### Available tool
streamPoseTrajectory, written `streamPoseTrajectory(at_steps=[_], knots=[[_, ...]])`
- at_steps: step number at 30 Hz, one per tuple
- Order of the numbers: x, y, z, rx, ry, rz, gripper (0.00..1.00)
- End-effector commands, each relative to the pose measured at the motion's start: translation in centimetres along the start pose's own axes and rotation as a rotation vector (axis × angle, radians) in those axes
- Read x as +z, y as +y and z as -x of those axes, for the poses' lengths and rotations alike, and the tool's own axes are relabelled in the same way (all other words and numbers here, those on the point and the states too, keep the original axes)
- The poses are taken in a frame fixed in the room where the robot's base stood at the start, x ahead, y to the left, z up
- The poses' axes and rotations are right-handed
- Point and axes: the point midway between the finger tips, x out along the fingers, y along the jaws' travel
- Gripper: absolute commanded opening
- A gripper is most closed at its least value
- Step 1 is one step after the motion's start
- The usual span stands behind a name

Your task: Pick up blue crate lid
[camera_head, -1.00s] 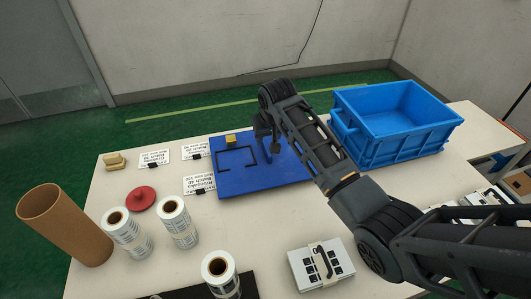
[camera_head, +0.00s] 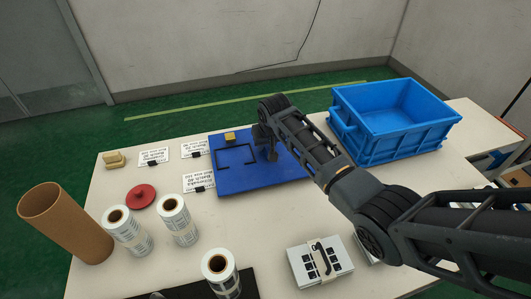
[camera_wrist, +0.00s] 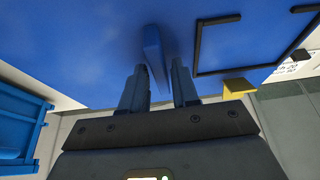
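The blue crate lid (camera_head: 235,180) is a flat blue panel lying on the table, with a black outline frame and a small yellow block (camera_head: 230,136) on it. In the wrist view the lid (camera_wrist: 80,40) fills the upper part, and a blue upright handle (camera_wrist: 154,52) stands out from it. My gripper (camera_head: 270,152) is low over the right part of the lid. In the wrist view my gripper (camera_wrist: 158,80) is open, with one finger on each side of the handle; gaps show beside it. The fingertips are partly hidden in the head view.
The blue crate (camera_head: 395,118) stands open and empty-looking right of the lid. Label rolls (camera_head: 178,220), a cardboard tube (camera_head: 62,222), a red disc (camera_head: 142,197) and printed cards (camera_head: 198,181) are at left. A strapped white stack (camera_head: 318,262) lies in front.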

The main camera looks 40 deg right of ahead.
Motion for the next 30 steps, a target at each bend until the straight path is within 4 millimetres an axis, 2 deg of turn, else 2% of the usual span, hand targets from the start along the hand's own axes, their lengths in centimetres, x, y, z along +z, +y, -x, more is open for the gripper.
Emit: streamPoseTrajectory(at_steps=[1,9,24,30], knots=[[0.0,0.0,0.0,0.0,0.0,0.0,0.25],[0.0,0.0,0.0,0.0,0.0,0.0,0.0],[-0.1,0.0,0.1,0.0,0.002,0.0,0.0],[-1.0,0.0,2.0,-0.001,0.005,-0.001,0.0]])
